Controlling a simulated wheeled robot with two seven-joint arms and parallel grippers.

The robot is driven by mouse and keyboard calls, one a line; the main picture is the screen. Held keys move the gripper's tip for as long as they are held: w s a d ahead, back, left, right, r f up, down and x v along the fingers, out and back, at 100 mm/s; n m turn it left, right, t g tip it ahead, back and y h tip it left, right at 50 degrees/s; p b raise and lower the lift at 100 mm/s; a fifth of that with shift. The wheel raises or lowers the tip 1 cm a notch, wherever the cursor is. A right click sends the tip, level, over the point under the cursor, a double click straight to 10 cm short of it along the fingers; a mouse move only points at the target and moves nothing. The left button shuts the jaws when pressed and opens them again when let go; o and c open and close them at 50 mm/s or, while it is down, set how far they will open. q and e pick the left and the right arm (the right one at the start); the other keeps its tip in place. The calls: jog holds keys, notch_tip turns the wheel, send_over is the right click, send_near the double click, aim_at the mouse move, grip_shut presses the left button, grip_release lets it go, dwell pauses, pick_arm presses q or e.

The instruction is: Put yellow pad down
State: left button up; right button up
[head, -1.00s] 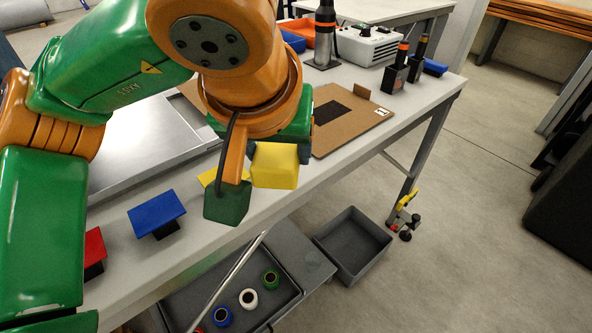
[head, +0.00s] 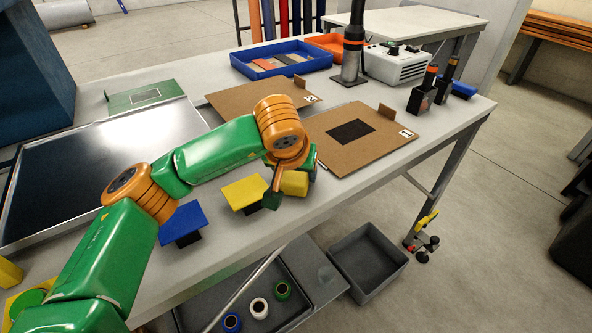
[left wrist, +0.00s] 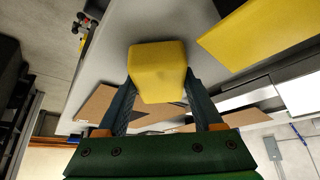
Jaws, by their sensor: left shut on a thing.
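The yellow pad (head: 295,184), a block with rounded edges, is between the fingers of my left gripper (head: 291,186), just right of a yellow-topped stand (head: 242,191) near the table's front edge. In the left wrist view the pad (left wrist: 158,66) sits at the tips of the left gripper (left wrist: 158,84), which is shut on it. The yellow top (left wrist: 262,36) shows at the upper right there, apart from the pad in the picture. I cannot tell whether the pad touches the table. My right gripper is not in view.
A blue-topped stand (head: 182,221) is left of the yellow one. Cardboard sheets (head: 376,151) lie to the right and behind. A metal tray (head: 60,215) is at left. Below the table edge are a grey bin (head: 388,284) and a tray with rolls (head: 299,310).

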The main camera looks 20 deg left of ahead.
pick_arm(q)
jog(key=shift+f, duration=0.15)
jog(key=o, duration=1.3)
jog(key=shift+r, duration=0.3)
jog(key=shift+s+r, duration=0.2)
jog(key=shift+r, duration=0.15)
jog(key=v, duration=1.1)
